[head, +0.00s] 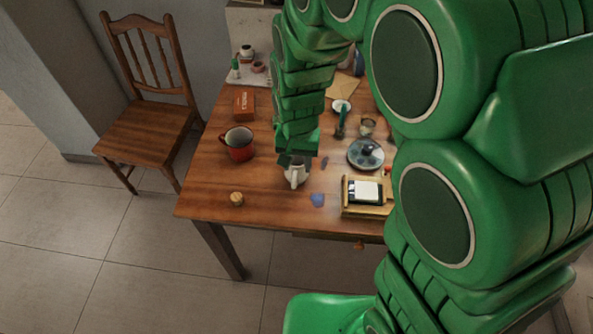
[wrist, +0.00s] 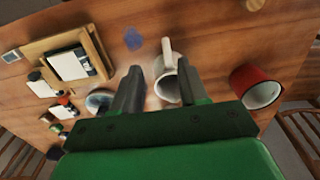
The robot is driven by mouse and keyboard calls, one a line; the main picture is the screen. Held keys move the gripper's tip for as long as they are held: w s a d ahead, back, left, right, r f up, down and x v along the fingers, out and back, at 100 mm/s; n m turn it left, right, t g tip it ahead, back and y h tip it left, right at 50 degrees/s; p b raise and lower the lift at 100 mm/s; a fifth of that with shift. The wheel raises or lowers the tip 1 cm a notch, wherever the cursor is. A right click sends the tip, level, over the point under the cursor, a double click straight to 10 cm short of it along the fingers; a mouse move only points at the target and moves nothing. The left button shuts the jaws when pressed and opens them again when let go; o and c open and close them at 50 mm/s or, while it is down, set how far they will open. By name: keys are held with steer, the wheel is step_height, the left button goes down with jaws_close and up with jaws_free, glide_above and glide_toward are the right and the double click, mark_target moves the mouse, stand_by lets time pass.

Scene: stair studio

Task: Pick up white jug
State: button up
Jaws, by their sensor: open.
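The white jug (head: 296,177) stands on the wooden table near its front edge, partly hidden by my gripper in the head view. In the wrist view the white jug (wrist: 167,66) shows between and just beyond my fingers, with its handle pointing up in the picture. My gripper (wrist: 160,82) is open, its two dark fingers apart on either side of the jug's near part. In the head view my gripper (head: 296,160) is right above the jug. I cannot tell whether the fingers touch it.
On the table (head: 208,190), a red mug (head: 238,146) stands left of the jug. A wooden box with a white card (head: 367,191) and a round grey dish (head: 366,153) lie to the right. A small cork-like piece (head: 237,198) is front left. A wooden chair (head: 150,127) stands left.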

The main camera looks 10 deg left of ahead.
mark_target(294, 178)
steer(key=shift+w+a+f, duration=0.25)
steer(key=shift+a+f, duration=0.4)
steer(key=shift+f, duration=0.1)
steer(key=shift+d+f, duration=0.15)
steer(key=shift+f, duration=3.6)
steer(key=shift+w, duration=0.1)
jaws_close()
